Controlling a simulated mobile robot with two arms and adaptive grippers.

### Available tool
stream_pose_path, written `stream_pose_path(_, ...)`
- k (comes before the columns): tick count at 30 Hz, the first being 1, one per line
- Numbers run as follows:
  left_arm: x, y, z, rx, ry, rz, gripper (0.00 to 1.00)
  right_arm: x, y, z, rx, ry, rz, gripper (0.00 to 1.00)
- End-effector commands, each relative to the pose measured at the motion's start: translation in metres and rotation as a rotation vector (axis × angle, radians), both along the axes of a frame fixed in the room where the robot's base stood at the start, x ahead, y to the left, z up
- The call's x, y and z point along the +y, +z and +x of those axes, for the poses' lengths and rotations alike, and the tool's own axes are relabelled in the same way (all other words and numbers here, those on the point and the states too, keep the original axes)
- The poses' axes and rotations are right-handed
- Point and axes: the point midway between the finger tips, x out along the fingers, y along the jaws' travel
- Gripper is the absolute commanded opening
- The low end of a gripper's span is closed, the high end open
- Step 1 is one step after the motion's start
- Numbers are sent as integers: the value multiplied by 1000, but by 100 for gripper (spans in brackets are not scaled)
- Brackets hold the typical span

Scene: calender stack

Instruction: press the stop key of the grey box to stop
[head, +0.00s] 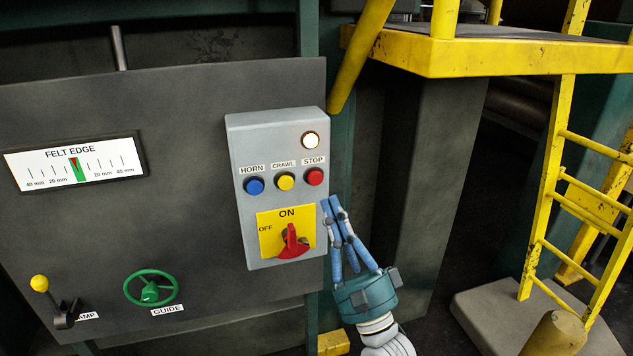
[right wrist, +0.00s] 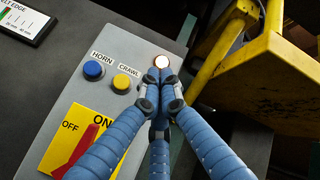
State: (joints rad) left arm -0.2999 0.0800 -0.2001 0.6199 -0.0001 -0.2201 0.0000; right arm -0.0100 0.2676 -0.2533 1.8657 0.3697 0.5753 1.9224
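The grey box (head: 240,160) is fixed to a dark panel. It has a red stop key (head: 315,177) at the right of a row, beside a yellow crawl key (head: 285,181) and a blue horn key (head: 254,186). My right gripper (head: 331,203) is shut and empty, its fingertips just below and right of the stop key in the head view. In the right wrist view the closed fingertips (right wrist: 161,76) hide the stop key; I cannot tell whether they touch it. My left gripper is out of view.
A white lamp (head: 310,140) glows above the stop key. A red rotary switch (head: 291,241) on a yellow plate points to ON. A green handwheel (head: 151,288) and a yellow-knobbed lever (head: 40,284) are at lower left. Yellow stairs (head: 545,200) and a platform stand at right.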

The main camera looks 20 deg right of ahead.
Motion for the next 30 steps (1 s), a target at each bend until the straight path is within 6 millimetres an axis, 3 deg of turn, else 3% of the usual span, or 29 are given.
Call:
stream_pose_path(6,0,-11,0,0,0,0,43,1,-1,33,-2,-1,0,0)
stream_pose_path(12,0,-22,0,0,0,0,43,2,-2,53,0,-1,-1,0)
stream_pose_path(30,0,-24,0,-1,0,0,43,2,0,61,1,0,-1,0)
